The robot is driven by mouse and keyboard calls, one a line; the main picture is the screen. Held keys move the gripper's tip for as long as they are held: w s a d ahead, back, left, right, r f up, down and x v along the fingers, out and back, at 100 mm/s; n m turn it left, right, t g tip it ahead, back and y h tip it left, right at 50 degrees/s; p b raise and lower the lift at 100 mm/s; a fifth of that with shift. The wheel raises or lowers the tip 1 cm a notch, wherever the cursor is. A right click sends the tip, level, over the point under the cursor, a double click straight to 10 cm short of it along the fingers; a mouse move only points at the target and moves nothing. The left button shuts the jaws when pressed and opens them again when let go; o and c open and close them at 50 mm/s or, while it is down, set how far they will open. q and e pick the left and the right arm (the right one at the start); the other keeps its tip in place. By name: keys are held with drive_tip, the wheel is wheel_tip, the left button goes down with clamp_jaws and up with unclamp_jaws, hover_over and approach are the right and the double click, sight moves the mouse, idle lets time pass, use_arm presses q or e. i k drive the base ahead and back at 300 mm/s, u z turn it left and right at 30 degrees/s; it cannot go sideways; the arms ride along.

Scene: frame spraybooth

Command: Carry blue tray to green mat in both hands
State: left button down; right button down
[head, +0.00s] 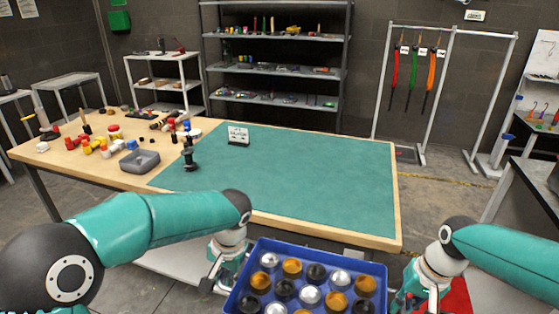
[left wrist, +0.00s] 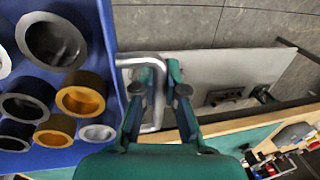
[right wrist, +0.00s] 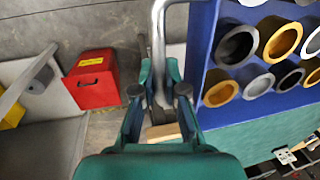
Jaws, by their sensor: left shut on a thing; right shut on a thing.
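The blue tray (head: 320,249) is at the bottom centre of the head view, in front of the table's near edge. It holds several round black, orange and silver pieces. My left gripper (head: 214,278) is shut on the metal handle (left wrist: 134,61) at the tray's left side. My right gripper (head: 411,296) is shut on the other metal handle (right wrist: 158,30) at its right side. The tray's wall shows in the left wrist view (left wrist: 106,22) and the right wrist view (right wrist: 197,45). The green mat (head: 310,175) lies on the table beyond the tray. The tray's near edge is cut off.
A small sign (head: 238,136) stands at the mat's back left and a dark tool (head: 190,157) at its left edge. A grey bin (head: 139,162) and several small parts crowd the table's left. The mat's middle and right are clear. A red box (right wrist: 93,80) stands on the floor.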

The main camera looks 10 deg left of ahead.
sight(323, 187)
drive_tip(key=z, duration=0.05)
drive_tip(key=i, duration=1.65)
drive_tip(key=u, duration=0.05)
